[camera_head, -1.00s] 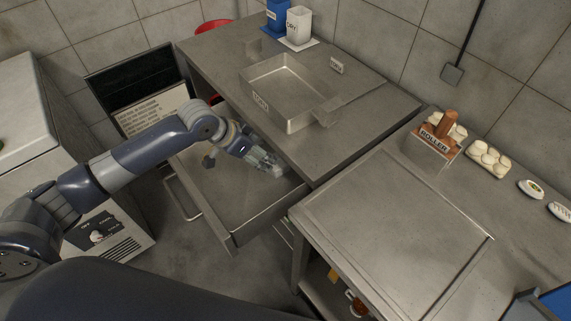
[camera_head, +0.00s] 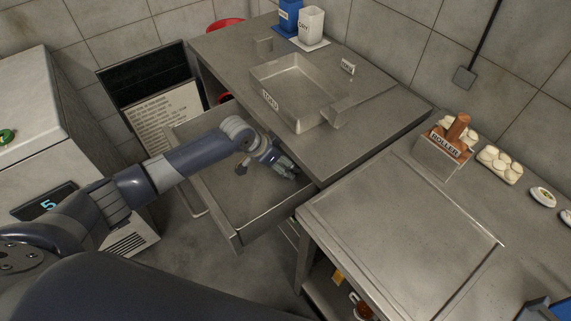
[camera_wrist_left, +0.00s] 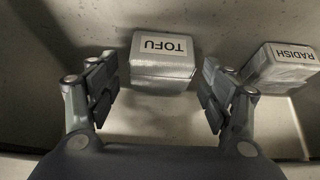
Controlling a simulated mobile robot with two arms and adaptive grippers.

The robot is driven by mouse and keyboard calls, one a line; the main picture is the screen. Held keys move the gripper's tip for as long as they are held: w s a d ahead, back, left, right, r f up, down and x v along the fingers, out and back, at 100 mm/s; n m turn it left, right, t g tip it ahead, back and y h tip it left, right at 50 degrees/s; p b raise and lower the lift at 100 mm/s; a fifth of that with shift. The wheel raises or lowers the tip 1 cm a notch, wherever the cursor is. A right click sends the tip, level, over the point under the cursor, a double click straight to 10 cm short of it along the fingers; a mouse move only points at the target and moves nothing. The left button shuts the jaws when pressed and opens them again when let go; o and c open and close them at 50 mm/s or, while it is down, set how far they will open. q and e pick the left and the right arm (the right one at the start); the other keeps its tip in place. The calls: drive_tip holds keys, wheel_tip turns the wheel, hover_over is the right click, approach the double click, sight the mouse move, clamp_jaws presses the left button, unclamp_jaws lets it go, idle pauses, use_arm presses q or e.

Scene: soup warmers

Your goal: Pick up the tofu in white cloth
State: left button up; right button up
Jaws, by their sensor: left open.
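In the left wrist view, a silvery-white wrapped block labelled TOFU (camera_wrist_left: 162,62) lies on the drawer floor, just ahead of my left gripper (camera_wrist_left: 158,95). The gripper is open, with one finger to each side of the block's near end, and nothing is held. In the head view my left gripper (camera_head: 285,172) reaches down into the open drawer (camera_head: 228,195); the tofu cannot be made out there. My right gripper is not in view.
A similar block labelled RADISH (camera_wrist_left: 287,66) lies right of the tofu, close to the right finger. The counter (camera_head: 365,120) overhangs the drawer's back and holds a metal tray (camera_head: 290,90). A roller box (camera_head: 440,150) stands on the right-hand counter.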

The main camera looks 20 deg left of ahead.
use_arm(q)
drive_tip(key=c, duration=1.3)
drive_tip(key=shift+o, duration=0.2)
drive_tip(key=shift+s+a+r, duration=0.1)
